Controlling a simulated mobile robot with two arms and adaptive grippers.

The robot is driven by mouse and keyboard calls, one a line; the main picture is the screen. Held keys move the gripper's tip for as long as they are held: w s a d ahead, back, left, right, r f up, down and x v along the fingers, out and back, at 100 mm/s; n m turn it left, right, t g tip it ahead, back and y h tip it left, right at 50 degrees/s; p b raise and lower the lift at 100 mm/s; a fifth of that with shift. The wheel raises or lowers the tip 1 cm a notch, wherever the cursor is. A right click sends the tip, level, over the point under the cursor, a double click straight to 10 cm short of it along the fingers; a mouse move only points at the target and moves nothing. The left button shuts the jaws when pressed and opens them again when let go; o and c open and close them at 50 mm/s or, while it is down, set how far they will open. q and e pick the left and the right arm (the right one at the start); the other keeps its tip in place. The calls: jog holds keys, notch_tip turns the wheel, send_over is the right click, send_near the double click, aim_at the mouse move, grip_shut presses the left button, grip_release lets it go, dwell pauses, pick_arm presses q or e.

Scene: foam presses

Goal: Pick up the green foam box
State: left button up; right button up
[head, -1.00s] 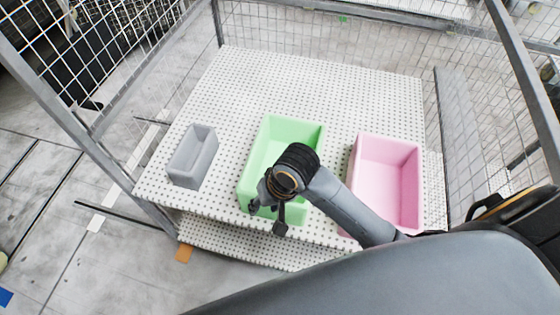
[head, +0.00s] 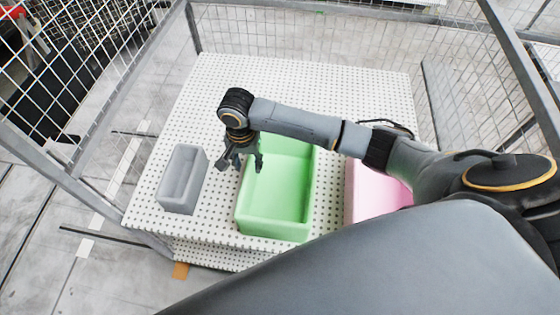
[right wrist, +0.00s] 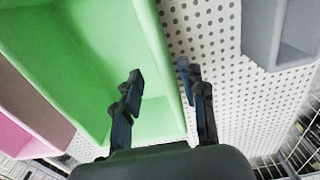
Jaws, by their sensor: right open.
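The green foam box (head: 275,205) is an open-topped bin on the white perforated table, between a grey and a pink box. It also shows large in the right wrist view (right wrist: 85,60). My right gripper (head: 242,168) is over the box's left side, fingers pointing down. In the right wrist view the open fingers (right wrist: 160,82) lie on either side of the box's wall edge, one over its inside and one over the table. Whether they touch the wall cannot be told. My right arm hides part of the box's far rim. My left gripper is not in view.
A small grey box (head: 182,180) stands left of the green one, with a narrow gap of table between. A pink box (head: 372,195) stands to the right, partly hidden by my arm. The perforated table (head: 330,78) is clear at the back; wire mesh fencing surrounds it.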

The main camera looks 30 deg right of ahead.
aim_at(248, 169)
notch_tip(248, 169, down, 2)
jog(key=shift+w+f, duration=0.1)
jog(key=shift+f, duration=0.55)
jog(key=f+p, duration=0.1)
jog(key=f, duration=0.2)
jog(key=shift+w+f, duration=0.2)
jog(key=shift+f, duration=0.6)
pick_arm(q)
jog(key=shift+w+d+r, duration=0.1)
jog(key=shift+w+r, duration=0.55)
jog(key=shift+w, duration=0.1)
pick_arm(e)
jog(key=shift+c, duration=1.2)
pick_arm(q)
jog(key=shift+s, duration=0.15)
pick_arm(e)
grip_shut()
